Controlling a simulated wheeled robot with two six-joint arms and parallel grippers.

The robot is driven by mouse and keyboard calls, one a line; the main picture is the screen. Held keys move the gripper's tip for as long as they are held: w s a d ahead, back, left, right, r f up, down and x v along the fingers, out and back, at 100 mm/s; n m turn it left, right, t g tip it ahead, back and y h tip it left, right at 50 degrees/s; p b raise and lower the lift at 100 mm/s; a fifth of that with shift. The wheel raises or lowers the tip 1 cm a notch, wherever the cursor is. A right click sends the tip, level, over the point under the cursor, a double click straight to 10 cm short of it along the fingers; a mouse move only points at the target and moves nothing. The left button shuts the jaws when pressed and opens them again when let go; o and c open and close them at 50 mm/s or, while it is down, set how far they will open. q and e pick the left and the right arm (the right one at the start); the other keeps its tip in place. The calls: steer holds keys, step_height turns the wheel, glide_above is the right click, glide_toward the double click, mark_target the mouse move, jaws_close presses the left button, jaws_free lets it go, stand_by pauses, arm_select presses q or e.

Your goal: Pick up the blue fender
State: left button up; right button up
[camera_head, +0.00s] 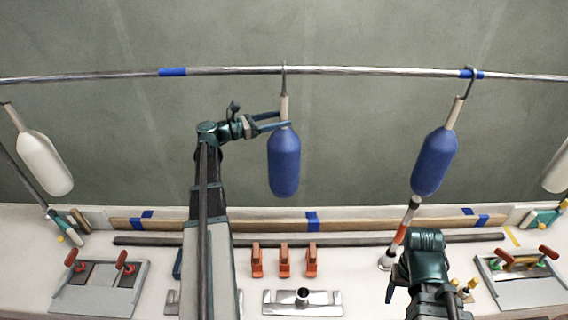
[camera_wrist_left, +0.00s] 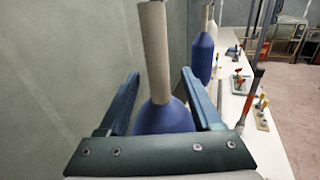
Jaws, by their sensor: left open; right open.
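A blue fender (camera_head: 284,162) with a pale neck hangs by a hook from the metal rail (camera_head: 350,71), near the middle of the head view. My left gripper (camera_head: 283,119) is open at the fender's neck. In the left wrist view the pale neck (camera_wrist_left: 155,50) stands between the two open fingers, with the blue body (camera_wrist_left: 165,119) just below; I see no closing on it. A second blue fender (camera_head: 436,162) hangs further right, also visible behind in the left wrist view (camera_wrist_left: 203,55). My right gripper (camera_head: 402,283) is low at the right, seen only in part, empty.
White fenders hang at the far left (camera_head: 43,163) and far right edge. The grey wall is close behind the rail.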

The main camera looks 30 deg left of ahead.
arm_select(q)
steer(key=shift+r+p+x, duration=0.15)
steer(key=shift+p+x, duration=0.05)
steer(key=shift+x, duration=1.15)
steer(key=shift+r+p+x, duration=0.15)
steer(key=shift+r+x, duration=0.05)
steer(key=shift+x, duration=1.1)
jaws_close()
